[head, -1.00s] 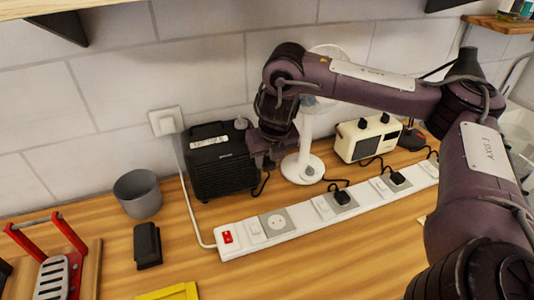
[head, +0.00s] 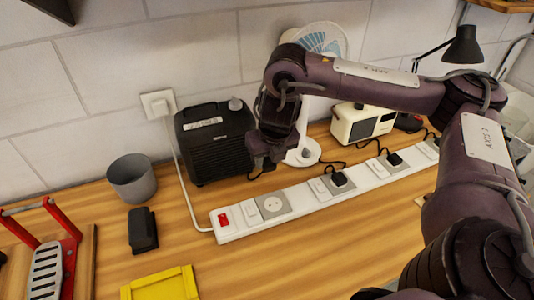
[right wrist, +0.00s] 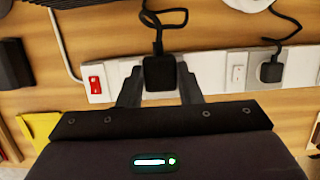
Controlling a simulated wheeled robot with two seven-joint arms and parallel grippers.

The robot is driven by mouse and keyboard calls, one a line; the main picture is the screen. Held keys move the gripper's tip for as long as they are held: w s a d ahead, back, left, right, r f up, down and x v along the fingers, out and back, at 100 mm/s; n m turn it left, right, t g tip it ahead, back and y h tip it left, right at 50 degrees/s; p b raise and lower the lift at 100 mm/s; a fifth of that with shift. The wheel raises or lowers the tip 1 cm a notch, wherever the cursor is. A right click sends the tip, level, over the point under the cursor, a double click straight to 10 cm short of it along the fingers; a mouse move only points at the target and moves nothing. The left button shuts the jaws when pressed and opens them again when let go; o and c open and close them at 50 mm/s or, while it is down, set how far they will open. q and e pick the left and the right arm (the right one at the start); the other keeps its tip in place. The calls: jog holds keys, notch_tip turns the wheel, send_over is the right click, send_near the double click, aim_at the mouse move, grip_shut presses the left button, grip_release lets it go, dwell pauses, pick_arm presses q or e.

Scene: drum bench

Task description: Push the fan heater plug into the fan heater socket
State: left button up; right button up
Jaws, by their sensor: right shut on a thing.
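The fan heater (head: 213,145) is a black box with a grille and a top knob, standing against the wall. The white power strip (head: 230,233) lies in front of it; its one empty round socket (head: 273,205) is near the left end, beside a red switch. My right gripper (head: 265,155) is between the heater and the strip, apart from the strip in the picture. In the right wrist view my right gripper (right wrist: 160,84) is shut on a black plug (right wrist: 159,70) with a black cord. The plug covers part of the strip, and the empty socket is hidden there. My left gripper is out of view.
Two black plugs (head: 340,180) (head: 394,159) sit in sockets further right on the strip. A white fan (head: 303,156), cream radio (head: 363,121) and black lamp (head: 465,45) stand behind. A grey cup (head: 132,178), black block (head: 143,230) and yellow tray (head: 160,286) are left.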

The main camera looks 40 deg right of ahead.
jog(key=b, duration=0.3)
send_over(272, 203)
jog(key=s, duration=0.1)
jog(key=shift+a+f, duration=0.1)
jog(key=shift+f, duration=2.5)
jog(key=shift+f, duration=0.4)
jog(key=shift+f+b, duration=0.7)
jog(key=shift+f, duration=0.05)
jog(key=shift+f, duration=0.25)
jog(key=shift+f+b, duration=0.6)
jog(key=shift+f, duration=0.1)
jog(key=shift+f+b, duration=0.35)
jog(key=shift+f, duration=0.3)
dwell(0.4)
